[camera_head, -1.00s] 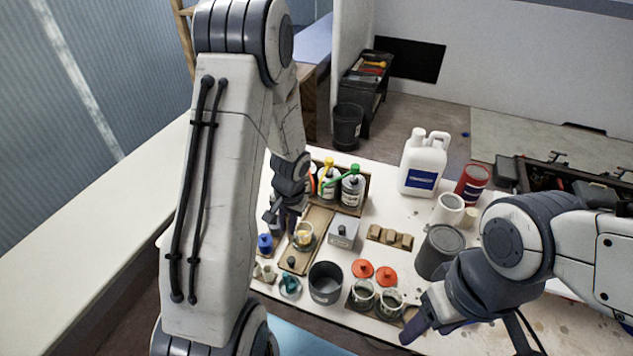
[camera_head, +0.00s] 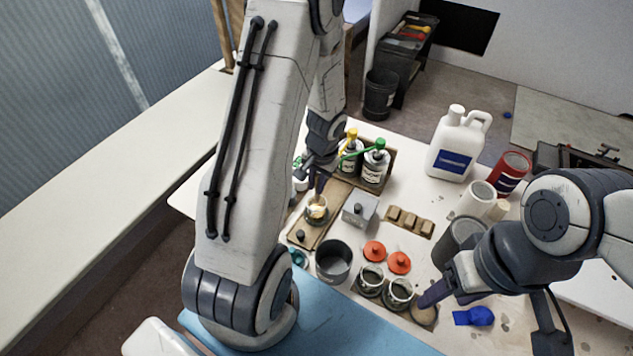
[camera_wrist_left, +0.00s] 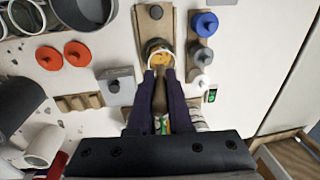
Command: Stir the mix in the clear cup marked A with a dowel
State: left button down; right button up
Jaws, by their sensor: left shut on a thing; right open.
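The clear cup (camera_head: 317,213) with a yellowish mix stands on a brown board (camera_head: 304,241). It also shows in the left wrist view (camera_wrist_left: 158,50), with orange-yellow mix inside; I cannot read its letter. My left gripper (camera_head: 318,187) is just above the cup, pointing down. In the left wrist view, my left gripper (camera_wrist_left: 160,78) is shut on a brownish dowel (camera_wrist_left: 159,98) between its fingers. The dowel's lower end points into the cup; whether it touches the mix is hard to tell. My right gripper (camera_head: 436,292) is open near the front jars.
A grey box (camera_head: 360,209) stands right of the cup and a dark pot (camera_head: 333,262) in front. Pump bottles (camera_head: 375,167) stand behind in a tray. A blue item (camera_head: 474,316) lies front right.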

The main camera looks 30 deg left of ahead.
aim_at(317, 198)
pick_arm(q)
jog(key=shift+a+f+b, duration=0.1)
jog(key=shift+f+b, duration=0.4)
jog(key=shift+f, duration=0.4)
jog(key=shift+w+a+f+b, duration=0.15)
jog(key=shift+w+f+b, duration=0.1)
jog(key=shift+f+b, duration=0.8)
jog(key=shift+w+a+f+b, duration=0.25)
jog(key=shift+f+b, duration=0.65)
jog(key=shift+f, duration=0.4)
jog(key=shift+w+a+f+b, duration=0.1)
jog(key=shift+w+f+b, duration=0.15)
jog(key=shift+f+b, duration=0.8)
jog(key=shift+f, duration=0.1)
jog(key=shift+d, duration=0.1)
